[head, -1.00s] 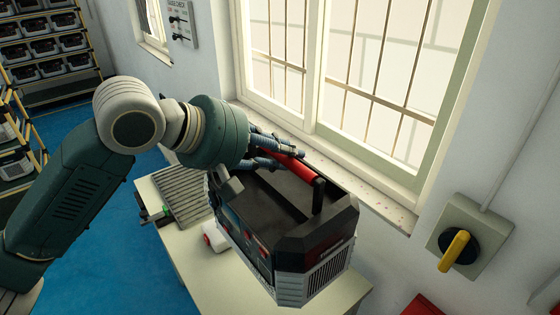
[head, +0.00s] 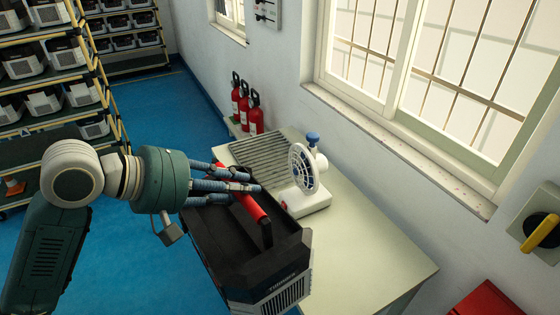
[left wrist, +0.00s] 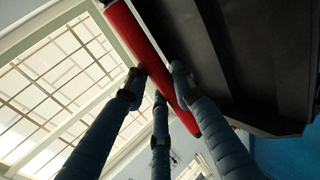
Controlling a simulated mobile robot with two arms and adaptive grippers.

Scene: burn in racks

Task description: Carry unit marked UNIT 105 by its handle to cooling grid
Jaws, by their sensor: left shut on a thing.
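A black and grey unit (head: 246,262) with a red bar handle (head: 250,205) hangs from my left gripper (head: 245,187) in the head view. The gripper's fingers are shut on the handle near its far end. The marking on the unit is too small to read. In the left wrist view the fingers close around the red handle (left wrist: 140,50), with the dark unit top (left wrist: 245,60) beside it. The cooling grid (head: 265,158), a ribbed grey panel, lies at the far end of the pale table, beyond the unit and partly behind the fingers. My right gripper does not show.
A white desk fan (head: 306,180) with a blue knob stands on the pale table (head: 375,245), right of the grid. Red extinguishers (head: 246,105) stand by the wall behind. Racks of units (head: 50,60) are at left. The table's right part is clear.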

